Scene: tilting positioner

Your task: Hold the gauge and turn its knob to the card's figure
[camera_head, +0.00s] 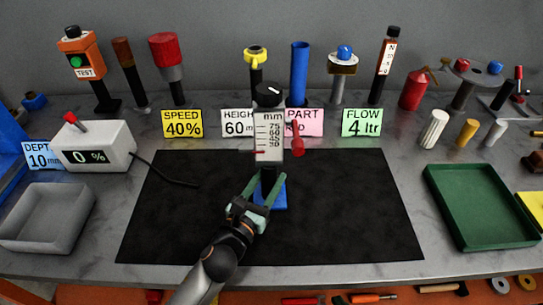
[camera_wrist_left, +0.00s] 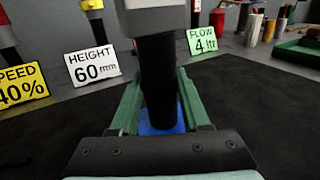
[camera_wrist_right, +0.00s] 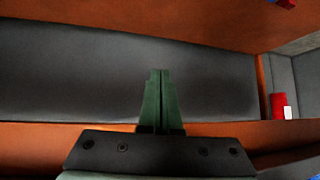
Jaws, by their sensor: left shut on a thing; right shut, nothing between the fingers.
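The gauge (camera_head: 268,122) stands upright on a blue base (camera_head: 278,196) on the black mat. A red mark shows low on the scale; the exact reading is too small to tell. My left gripper (camera_head: 260,186) is shut on the gauge's black stem (camera_wrist_left: 161,75), just above the base. The HEIGHT 60 mm card (camera_wrist_left: 93,65) stands behind, partly hidden by the gauge in the head view. My right gripper (camera_wrist_right: 161,72) is shut and empty, outside the head view.
SPEED 40% (camera_head: 183,123), PART (camera_head: 305,121), FLOW 4 ltr (camera_head: 361,122) and DEPTH 10 mm (camera_head: 39,155) cards stand around. A white percent box (camera_head: 97,140) and grey tray (camera_head: 46,217) are left, a green tray (camera_head: 480,205) right. Several tools line the back. The mat (camera_head: 360,210) is otherwise mostly clear.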

